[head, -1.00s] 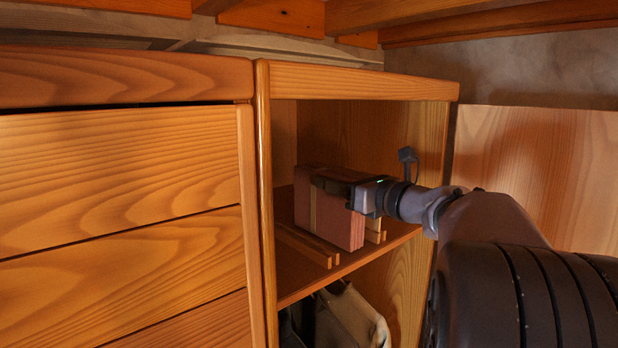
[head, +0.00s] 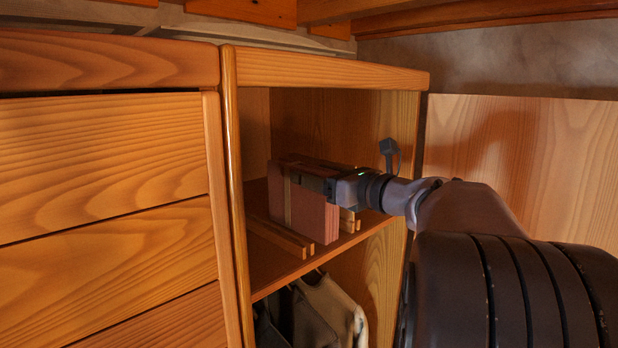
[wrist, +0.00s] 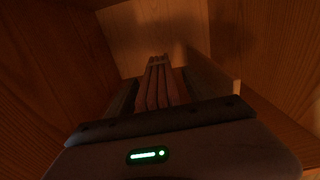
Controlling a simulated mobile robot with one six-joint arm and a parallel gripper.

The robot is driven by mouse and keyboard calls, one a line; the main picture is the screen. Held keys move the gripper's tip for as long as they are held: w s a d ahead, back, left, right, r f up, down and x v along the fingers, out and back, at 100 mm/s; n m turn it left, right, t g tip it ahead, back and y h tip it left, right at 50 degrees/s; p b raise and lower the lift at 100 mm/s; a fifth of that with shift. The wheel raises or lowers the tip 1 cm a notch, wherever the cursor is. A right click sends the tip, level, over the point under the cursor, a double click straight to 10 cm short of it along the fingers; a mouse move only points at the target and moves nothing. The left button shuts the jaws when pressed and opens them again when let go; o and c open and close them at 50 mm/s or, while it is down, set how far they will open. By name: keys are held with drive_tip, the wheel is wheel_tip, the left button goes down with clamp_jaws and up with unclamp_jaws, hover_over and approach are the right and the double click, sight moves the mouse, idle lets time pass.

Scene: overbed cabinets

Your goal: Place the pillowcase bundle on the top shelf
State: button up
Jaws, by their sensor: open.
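The pillowcase bundle (head: 305,212) is a reddish-pink folded stack with a pale band around it. It stands upright on the top shelf (head: 275,275) of the open cabinet, between low wooden rails. My gripper (head: 308,182) reaches in from the right, with its fingers along the bundle's upper part. In the wrist view the bundle's folded layers (wrist: 158,88) lie between the two dark, open fingers (wrist: 165,92). The bundle's underside and far face are hidden, so I cannot tell whether either finger touches it.
A wooden rail (head: 280,238) lies left of the bundle, and another (head: 348,222) is partly hidden on its right. Clothes (head: 320,312) hang below the shelf. A cabinet post (head: 236,180) stands at left, and a wood panel (head: 520,170) is at right.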

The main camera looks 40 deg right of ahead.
drive_tip(key=s+b, duration=0.2)
drive_tip(key=s, duration=0.8)
drive_tip(key=shift+d+b, duration=0.3)
drive_tip(key=shift+d, duration=0.05)
drive_tip(key=shift+s, duration=0.1)
